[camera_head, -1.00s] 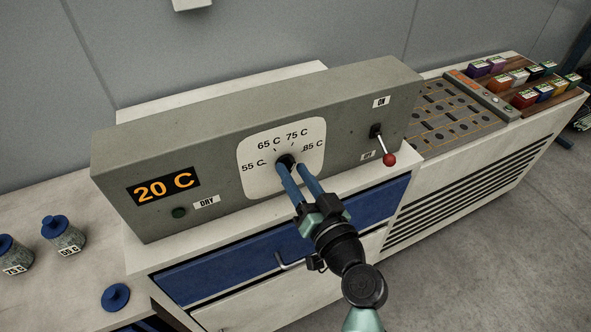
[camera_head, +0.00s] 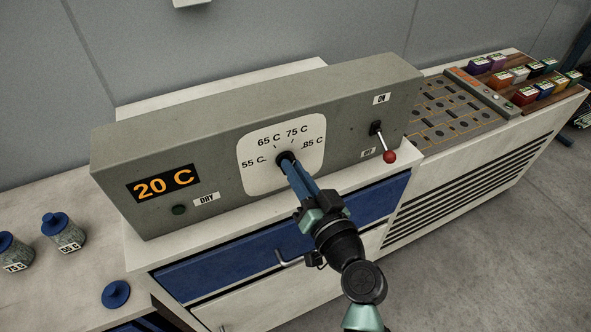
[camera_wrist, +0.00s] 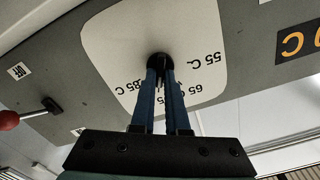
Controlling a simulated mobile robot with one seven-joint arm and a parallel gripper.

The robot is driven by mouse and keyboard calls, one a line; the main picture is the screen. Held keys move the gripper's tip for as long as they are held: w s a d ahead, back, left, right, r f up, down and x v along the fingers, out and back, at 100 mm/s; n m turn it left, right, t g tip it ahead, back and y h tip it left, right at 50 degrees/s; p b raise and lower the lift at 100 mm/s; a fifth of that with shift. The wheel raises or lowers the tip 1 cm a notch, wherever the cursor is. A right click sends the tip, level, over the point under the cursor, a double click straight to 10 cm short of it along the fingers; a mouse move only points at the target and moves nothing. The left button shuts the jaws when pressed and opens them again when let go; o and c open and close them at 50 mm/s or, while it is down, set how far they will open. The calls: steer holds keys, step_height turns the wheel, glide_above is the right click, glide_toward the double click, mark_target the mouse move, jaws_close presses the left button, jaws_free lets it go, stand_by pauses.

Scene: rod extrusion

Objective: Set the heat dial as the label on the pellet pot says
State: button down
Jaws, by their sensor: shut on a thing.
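The heat dial (camera_head: 285,157) is a small dark knob on a white plate marked 55 C, 65 C, 75 C and 85 C. My gripper (camera_head: 289,166) has its blue fingers shut on this knob from the front. The wrist view also shows the knob (camera_wrist: 158,61) between the fingertips. Its pointer cannot be made out. One pellet pot (camera_head: 13,252) at the far left is labelled 75 C. Another pot (camera_head: 65,233) beside it is labelled 55 C. Both have blue lids. The display (camera_head: 163,185) reads 20 C.
A red-tipped lever (camera_head: 389,156) to the right of the dial points down toward the lower label, with ON above. A dark green button (camera_head: 179,210) sits by the DRY label. A blue lid (camera_head: 116,294) is at front left. A blue drawer (camera_head: 220,267) lies below my arm.

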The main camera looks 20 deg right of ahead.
steer(key=shift+d+f+m, duration=0.1)
steer(key=shift+m, duration=2.3)
steer(key=shift+d+f+m, duration=0.1)
steer(key=shift+m, duration=2.3)
steer(key=c, duration=0.9)
jaws_free()
